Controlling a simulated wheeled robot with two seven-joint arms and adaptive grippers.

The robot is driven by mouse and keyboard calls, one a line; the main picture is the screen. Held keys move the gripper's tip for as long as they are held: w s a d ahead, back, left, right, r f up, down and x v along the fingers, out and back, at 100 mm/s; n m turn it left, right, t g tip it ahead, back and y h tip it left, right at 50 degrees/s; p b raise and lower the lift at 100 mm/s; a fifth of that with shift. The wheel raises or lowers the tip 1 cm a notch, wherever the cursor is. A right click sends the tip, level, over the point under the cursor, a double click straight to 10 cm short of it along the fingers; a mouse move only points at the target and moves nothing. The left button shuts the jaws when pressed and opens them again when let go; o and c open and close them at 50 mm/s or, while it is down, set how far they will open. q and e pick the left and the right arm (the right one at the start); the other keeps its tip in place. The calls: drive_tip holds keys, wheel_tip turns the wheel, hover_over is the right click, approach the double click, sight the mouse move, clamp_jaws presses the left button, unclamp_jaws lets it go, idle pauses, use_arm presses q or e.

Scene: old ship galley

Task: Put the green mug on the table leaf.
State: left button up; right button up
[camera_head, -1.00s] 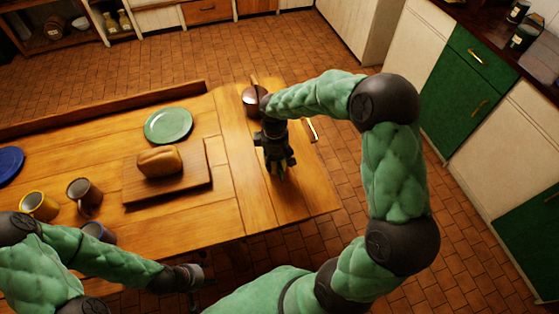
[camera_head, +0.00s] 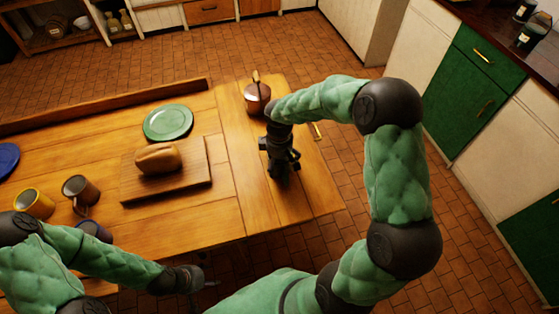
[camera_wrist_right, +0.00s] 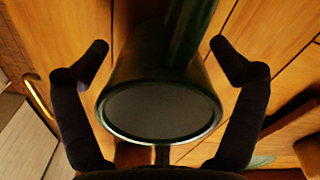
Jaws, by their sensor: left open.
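The dark green mug (camera_wrist_right: 160,108) sits between the fingers of my right gripper in the right wrist view, its round dark end facing the camera. The fingers are spread, with a gap on each side of the mug. In the head view my right gripper (camera_head: 282,170) points down over the table leaf (camera_head: 312,195), the right-hand end section of the table; it mostly hides the mug there. The mug appears to rest on the leaf, but its base is hidden. My left gripper (camera_head: 204,283) is open and empty, low in front of the table's near edge.
A copper-brown pot (camera_head: 257,97) stands at the leaf's far end. Left are a green plate (camera_head: 168,122), a bread loaf (camera_head: 158,158) on a board (camera_head: 195,183), a yellow mug (camera_head: 33,204), a brown mug (camera_head: 80,189) and a blue plate (camera_head: 8,160). The leaf's near part is clear.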

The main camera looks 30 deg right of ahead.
drive_tip(key=shift+r, duration=0.1)
wheel_tip(320, 180, up, 12)
drive_tip(key=p, duration=0.4)
idle(0.3)
drive_tip(key=shift+a, duration=0.1)
idle(0.4)
